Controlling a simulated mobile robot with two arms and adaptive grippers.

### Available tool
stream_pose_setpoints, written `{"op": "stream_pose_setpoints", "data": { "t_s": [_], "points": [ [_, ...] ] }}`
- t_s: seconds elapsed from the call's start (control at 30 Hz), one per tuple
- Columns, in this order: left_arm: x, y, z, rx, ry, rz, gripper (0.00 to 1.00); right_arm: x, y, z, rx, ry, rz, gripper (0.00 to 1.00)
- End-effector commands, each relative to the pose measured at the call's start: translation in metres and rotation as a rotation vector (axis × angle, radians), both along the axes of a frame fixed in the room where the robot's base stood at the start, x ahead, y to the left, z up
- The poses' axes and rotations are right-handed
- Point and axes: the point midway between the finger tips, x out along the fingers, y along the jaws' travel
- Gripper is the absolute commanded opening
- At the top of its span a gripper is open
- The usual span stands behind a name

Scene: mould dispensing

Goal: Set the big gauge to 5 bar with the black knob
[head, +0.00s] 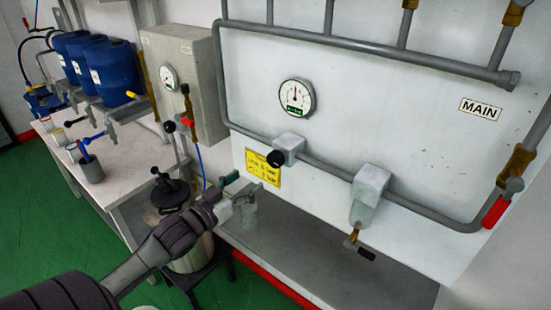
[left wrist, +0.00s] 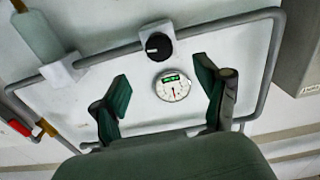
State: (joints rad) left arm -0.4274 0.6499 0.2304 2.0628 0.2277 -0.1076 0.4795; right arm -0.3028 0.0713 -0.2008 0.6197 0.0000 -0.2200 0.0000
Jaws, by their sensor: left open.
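The big gauge (head: 296,97) has a white round face with a green patch and hangs on the pale wall panel. Its needle points roughly straight up in the head view; its figures are too small to read. The black knob (head: 276,158) sits on a grey block on the pipe below the gauge. My left gripper (head: 240,187) is open and empty, in front of the panel, below and left of the knob in the picture. In the left wrist view the gauge (left wrist: 172,87) appears upside down between the open fingers (left wrist: 161,72), with the knob (left wrist: 158,46) above it.
A yellow sign (head: 263,169) is beside the knob. A grey box with a small gauge (head: 169,78) stands to the left. A red-handled valve (head: 496,212) and a lower valve with a black handle (head: 360,250) are to the right. The grey ledge (head: 330,263) is mostly clear.

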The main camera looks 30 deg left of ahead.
Motion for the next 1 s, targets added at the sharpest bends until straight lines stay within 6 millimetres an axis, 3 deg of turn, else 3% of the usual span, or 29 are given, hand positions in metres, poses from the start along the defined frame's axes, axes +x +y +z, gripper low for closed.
{"op": "stream_pose_setpoints", "data": {
  "t_s": [0.3, 0.5, 0.7, 1.0],
  "points": [
    [0.064, -0.005, 0.005, 0.001, -0.002, 0.001, 0.74, 0.0, -0.003, 0.025, -0.003, 0.0, 0.003, 0.0],
    [0.095, -0.007, 0.003, 0.0, -0.001, 0.002, 0.74, 0.002, -0.009, 0.035, -0.011, -0.001, 0.004, 0.0],
    [0.109, -0.009, 0.001, 0.0, 0.001, 0.001, 0.74, 0.002, -0.01, 0.038, -0.012, -0.003, 0.002, 0.0],
    [0.11, -0.009, 0.0, 0.001, 0.001, 0.001, 0.74, 0.002, -0.01, 0.038, -0.012, -0.004, 0.002, 0.0]
  ]
}}
